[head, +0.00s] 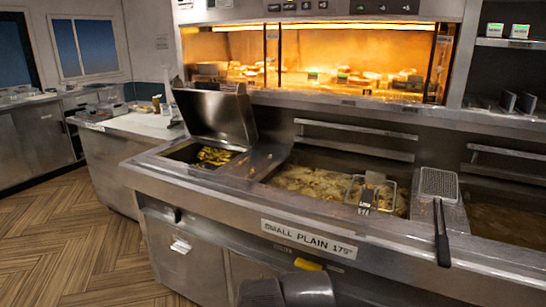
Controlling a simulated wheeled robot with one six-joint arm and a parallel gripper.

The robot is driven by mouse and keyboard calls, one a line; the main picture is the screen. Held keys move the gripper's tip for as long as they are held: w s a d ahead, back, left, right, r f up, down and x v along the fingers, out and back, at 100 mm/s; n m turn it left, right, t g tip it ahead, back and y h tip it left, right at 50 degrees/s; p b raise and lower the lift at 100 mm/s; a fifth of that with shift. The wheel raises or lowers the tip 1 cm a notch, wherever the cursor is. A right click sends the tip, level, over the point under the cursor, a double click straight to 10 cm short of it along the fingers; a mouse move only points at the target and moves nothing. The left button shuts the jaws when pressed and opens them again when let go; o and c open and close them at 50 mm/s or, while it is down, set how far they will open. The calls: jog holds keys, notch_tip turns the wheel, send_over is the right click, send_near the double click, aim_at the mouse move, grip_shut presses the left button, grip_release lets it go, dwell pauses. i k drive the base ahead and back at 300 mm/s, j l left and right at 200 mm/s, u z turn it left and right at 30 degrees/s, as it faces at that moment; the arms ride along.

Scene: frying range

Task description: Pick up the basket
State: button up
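A wire basket (379,190) sits in the middle fryer vat (310,183), low in the cloudy yellowish oil. A metal bracket and a dark grip stand at its front, toward the vat's front edge. A flat perforated metal tool (439,184) with a long black handle lies to the right of the basket, its handle hanging toward the front edge; I cannot tell if it is a second basket or a scoop. Dark rounded parts of my arm show at the bottom edge, below the counter front. My gripper's fingertips cannot be made out.
A raised steel lid (216,116) stands over a left vat with golden food (214,156). Another vat (508,222) lies at the right. A lit warming cabinet (350,65) is behind. The counter front carries a "SMALL PLAIN 175°" label (309,239). Wooden floor (80,255) is clear at left.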

aim_at(364, 206)
jog(key=z, duration=0.9)
